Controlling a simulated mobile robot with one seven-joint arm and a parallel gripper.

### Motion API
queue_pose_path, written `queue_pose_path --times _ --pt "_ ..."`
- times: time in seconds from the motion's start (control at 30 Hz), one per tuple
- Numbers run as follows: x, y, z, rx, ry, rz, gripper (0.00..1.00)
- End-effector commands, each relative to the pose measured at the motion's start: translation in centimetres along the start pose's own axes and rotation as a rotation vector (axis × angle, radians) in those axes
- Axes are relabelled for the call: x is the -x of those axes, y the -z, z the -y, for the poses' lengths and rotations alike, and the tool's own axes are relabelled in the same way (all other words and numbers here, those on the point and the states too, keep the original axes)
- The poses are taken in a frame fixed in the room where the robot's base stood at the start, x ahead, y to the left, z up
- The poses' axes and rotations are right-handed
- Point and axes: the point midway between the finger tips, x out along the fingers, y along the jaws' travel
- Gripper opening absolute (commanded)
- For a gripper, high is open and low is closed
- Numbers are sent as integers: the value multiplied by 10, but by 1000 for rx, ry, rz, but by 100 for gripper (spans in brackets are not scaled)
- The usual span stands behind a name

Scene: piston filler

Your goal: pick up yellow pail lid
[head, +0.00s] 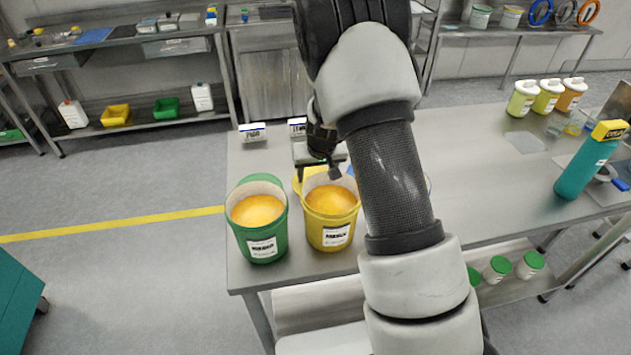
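The yellow pail (332,236) stands on the steel table, filled with an orange-yellow substance and bearing a white label. A yellow piece that looks like its lid (299,183) shows at the pail's back left rim. Most of it is hidden behind the pail and below my gripper, so I cannot tell whether it leans on the pail or lies flat. My gripper (318,174) is just above the lid and the pail's back rim, pointing down. Its two dark fingers look apart with nothing visible between them. I cannot tell whether they touch the lid.
A green pail (262,248) with a green lid (262,178) behind it stands close on the left. Two small label signs (252,132) stand behind the pails. My arm hides the table's middle. A teal bottle (588,165) and several jars (548,96) stand at the right.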

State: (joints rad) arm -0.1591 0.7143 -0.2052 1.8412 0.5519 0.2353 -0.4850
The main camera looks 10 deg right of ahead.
Motion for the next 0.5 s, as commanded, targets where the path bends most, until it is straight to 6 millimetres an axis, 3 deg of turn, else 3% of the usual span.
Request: queue_pose_path --times 0.17,0.4,0.5 --pt "0 0 0 0 0 -1 59" --pt "0 0 0 0 0 -1 19" --pt "0 0 0 0 0 -1 15"
